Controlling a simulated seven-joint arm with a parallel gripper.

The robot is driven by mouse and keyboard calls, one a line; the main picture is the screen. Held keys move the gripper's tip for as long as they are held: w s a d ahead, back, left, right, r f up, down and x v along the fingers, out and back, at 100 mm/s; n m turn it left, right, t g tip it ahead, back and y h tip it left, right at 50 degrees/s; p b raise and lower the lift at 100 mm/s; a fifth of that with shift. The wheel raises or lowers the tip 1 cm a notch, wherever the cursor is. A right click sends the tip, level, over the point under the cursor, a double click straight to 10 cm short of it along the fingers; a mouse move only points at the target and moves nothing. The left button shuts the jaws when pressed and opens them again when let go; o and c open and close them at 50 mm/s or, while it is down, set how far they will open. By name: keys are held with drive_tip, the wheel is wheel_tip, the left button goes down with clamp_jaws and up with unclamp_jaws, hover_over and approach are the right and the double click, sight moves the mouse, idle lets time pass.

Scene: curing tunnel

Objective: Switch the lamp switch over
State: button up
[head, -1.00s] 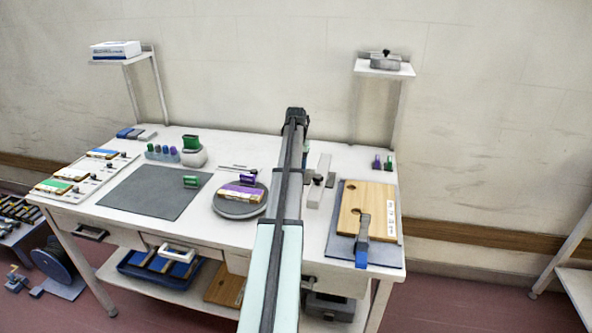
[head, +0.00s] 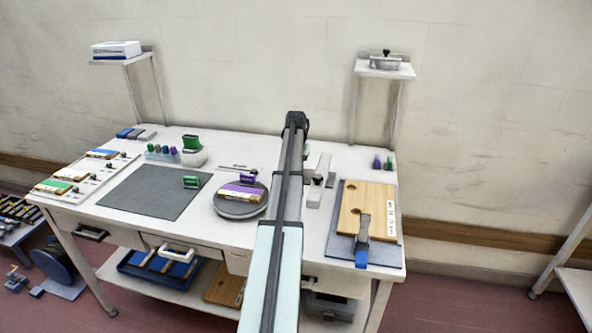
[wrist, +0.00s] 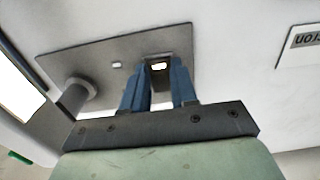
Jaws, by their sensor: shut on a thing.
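In the wrist view, a grey metal plate (wrist: 100,52) is close in front of my gripper (wrist: 157,76). It carries a round grey knob (wrist: 75,96) at left, a small pale button (wrist: 116,64), and a dark slot with a small bright piece, which I take to be the lamp switch (wrist: 158,66). My two blue fingers are on either side of this piece, with a narrow gap between them, and are shut on it. Which way the switch is set cannot be told. In the head view, my arm hides the fingers and the plate.
The white workbench (head: 115,222) holds a dark mat (head: 150,195), a round stand (head: 242,209) with a purple-marked block, and a wooden board (head: 378,200) at right. Two raised shelves (head: 398,70) stand at the back. A lettered label (wrist: 303,42) is right of the plate.

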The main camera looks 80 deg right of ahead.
clamp_jaws()
drive_tip(key=shift+d+y, duration=0.45)
drive_tip(key=shift+y, duration=0.25)
drive_tip(key=shift+r+y, duration=0.1)
drive_tip(key=shift+y, duration=0.7)
drive_tip(key=o, duration=0.9)
unclamp_jaws()
